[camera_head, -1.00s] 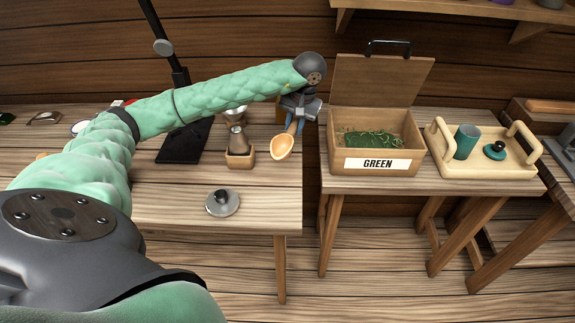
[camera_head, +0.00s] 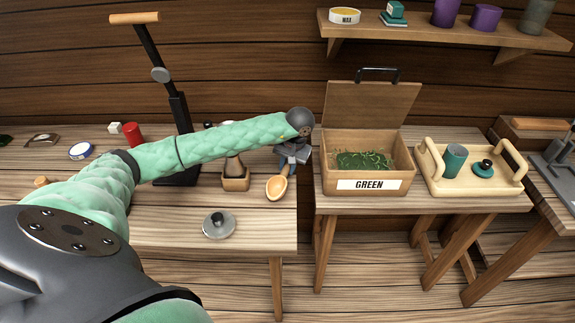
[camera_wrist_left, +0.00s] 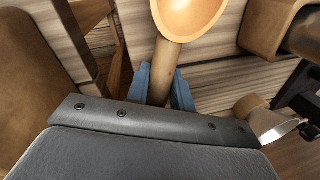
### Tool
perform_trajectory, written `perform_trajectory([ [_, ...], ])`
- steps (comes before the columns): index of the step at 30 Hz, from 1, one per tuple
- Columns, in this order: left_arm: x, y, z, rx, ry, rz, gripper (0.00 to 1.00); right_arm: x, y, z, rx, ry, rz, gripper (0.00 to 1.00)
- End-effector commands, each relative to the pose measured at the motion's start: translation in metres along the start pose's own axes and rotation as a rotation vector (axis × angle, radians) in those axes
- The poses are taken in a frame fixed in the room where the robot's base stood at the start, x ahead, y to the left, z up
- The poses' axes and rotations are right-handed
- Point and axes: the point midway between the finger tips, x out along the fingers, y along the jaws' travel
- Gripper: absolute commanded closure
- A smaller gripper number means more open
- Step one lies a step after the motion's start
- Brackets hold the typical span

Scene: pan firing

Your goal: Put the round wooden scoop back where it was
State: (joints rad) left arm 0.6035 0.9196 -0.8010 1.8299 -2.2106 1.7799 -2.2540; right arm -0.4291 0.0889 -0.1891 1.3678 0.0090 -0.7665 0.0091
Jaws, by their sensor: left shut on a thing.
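The round wooden scoop (camera_head: 277,188) has a pale orange bowl on a wooden handle. My left gripper (camera_head: 287,166) is shut on its handle, and the bowl hangs over the right edge area of the left table, facing up toward the head camera. In the left wrist view the scoop (camera_wrist_left: 188,16) shows at the top, its handle between the blue fingers (camera_wrist_left: 166,88). From these views I cannot tell whether the bowl touches the table. The right gripper is not in view.
A small wooden holder (camera_head: 235,183) stands left of the scoop. A round metal lid (camera_head: 219,226) lies in front. The GREEN box (camera_head: 326,178), open, is on the table to the right, beside a tray (camera_head: 475,188) with a teal cup (camera_head: 455,160). A gap separates the tables.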

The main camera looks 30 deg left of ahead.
Motion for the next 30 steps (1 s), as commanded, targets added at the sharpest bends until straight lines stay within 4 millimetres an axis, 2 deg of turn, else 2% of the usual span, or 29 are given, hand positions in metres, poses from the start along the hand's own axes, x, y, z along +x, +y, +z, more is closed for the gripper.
perform_trajectory([
  [6, 0.0061, 0.0008, 0.0000, 0.000, 0.001, -0.001, 1.00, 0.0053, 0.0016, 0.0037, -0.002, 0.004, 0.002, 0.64],
  [18, 0.0081, 0.0014, -0.0002, 0.000, 0.001, 0.000, 1.00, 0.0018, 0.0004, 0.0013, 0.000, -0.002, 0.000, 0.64],
  [19, 0.0081, 0.0014, -0.0001, 0.000, 0.001, 0.000, 0.75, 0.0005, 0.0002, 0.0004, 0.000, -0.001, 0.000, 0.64],
  [22, 0.0078, 0.0014, 0.0000, 0.000, 0.001, 0.000, 0.56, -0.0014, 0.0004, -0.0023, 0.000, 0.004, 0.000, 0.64],
  [30, 0.0077, 0.0014, 0.0000, 0.001, 0.001, 0.000, 0.55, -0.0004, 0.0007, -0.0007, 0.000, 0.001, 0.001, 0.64],
])
